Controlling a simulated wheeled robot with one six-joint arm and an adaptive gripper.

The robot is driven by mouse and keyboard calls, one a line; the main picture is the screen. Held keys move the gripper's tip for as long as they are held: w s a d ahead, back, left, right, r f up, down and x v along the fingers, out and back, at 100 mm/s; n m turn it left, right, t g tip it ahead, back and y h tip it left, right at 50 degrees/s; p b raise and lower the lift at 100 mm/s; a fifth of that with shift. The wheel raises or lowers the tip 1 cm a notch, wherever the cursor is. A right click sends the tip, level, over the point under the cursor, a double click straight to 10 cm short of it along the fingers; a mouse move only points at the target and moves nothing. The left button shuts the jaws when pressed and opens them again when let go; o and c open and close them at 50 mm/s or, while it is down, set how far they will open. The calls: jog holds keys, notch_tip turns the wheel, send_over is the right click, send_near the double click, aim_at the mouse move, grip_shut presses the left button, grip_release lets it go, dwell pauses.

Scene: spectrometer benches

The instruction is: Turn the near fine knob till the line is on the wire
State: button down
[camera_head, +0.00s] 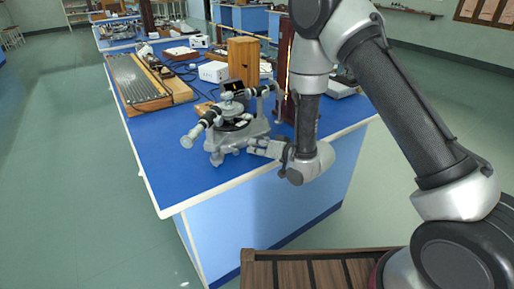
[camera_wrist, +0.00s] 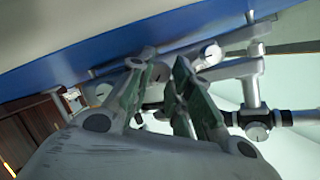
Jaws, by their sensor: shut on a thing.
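The spectrometer (camera_head: 238,132) stands on the near part of the blue bench, its telescope tube (camera_head: 200,128) pointing toward the near left. My gripper (camera_head: 252,148) reaches in low from the right, at the near right of the spectrometer's base. In the wrist view my gripper (camera_wrist: 159,68) has its two dark green-padded fingers closed around a small grey knob (camera_wrist: 154,92), partly hidden between them. I take it for the near fine knob. Other silver knobs (camera_wrist: 211,53) and a round end (camera_wrist: 257,132) show to the right. The line and the wire cannot be seen.
A wooden box (camera_head: 243,60), a white box (camera_head: 213,71) and a dark upright stand (camera_head: 285,85) are behind the spectrometer. A long grooved board (camera_head: 135,80) lies at the back left. The bench's near left corner (camera_head: 180,185) is clear.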

jog(key=shift+d+f+m+y, duration=0.1)
jog(key=shift+m+y, duration=0.3)
jog(key=shift+m, duration=0.3)
jog(key=c, duration=1.3)
grip_release()
